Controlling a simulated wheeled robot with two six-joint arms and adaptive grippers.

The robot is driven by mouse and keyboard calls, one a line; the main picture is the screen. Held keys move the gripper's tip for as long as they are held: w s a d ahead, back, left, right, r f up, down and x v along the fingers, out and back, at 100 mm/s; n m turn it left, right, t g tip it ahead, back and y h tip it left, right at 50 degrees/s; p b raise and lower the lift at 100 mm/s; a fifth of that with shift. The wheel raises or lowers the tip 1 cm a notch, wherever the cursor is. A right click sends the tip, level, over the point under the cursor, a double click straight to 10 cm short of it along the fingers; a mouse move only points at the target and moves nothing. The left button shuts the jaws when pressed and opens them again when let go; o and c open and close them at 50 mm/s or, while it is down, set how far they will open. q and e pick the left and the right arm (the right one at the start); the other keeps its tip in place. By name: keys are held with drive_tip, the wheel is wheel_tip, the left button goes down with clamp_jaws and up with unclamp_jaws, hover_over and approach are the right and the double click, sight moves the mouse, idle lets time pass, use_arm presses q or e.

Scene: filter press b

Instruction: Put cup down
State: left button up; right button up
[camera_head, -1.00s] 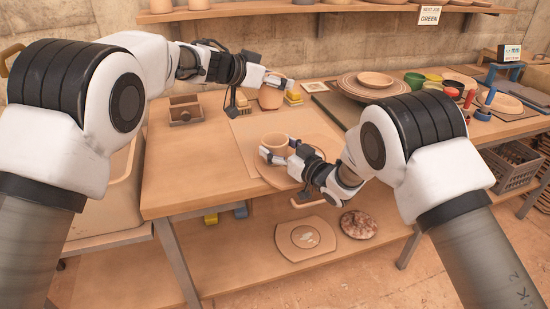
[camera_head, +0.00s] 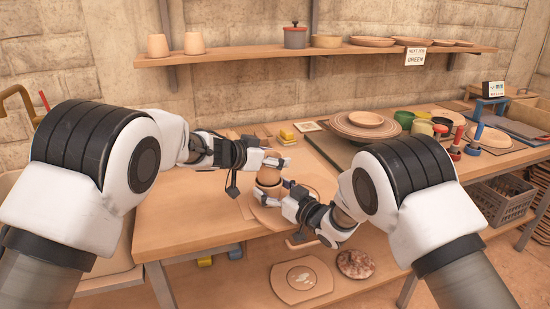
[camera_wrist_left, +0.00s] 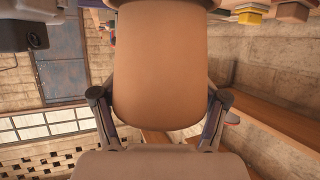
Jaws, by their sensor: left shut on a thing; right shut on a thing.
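My left gripper (camera_head: 279,163) is shut on a brown clay cup (camera_head: 269,177) above the table's front part. The cup fills the middle of the left wrist view (camera_wrist_left: 160,65), with a finger on each side. My right gripper (camera_head: 275,194) is lower and close to it, shut on a second, lighter clay cup (camera_head: 267,190). The two cups overlap in the head view, and I cannot tell whether they touch. The fingers hide much of both. A pale board (camera_head: 318,184) lies on the table (camera_head: 185,215) beneath.
Stacked plates (camera_head: 364,124) and coloured jars (camera_head: 425,127) stand to the right. A wall shelf (camera_head: 250,57) holds pots. Bare table lies at the left front. A crate (camera_head: 502,199) stands under the table's right side.

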use_arm(q)
drive_tip(key=shift+f, duration=0.25)
drive_tip(key=shift+f, duration=0.15)
drive_tip(key=o, duration=1.3)
drive_tip(key=shift+r, duration=0.2)
use_arm(e)
drive_tip(key=o, duration=1.2)
use_arm(q)
drive_tip(key=v, duration=1.2)
drive_tip(key=shift+r, duration=0.2)
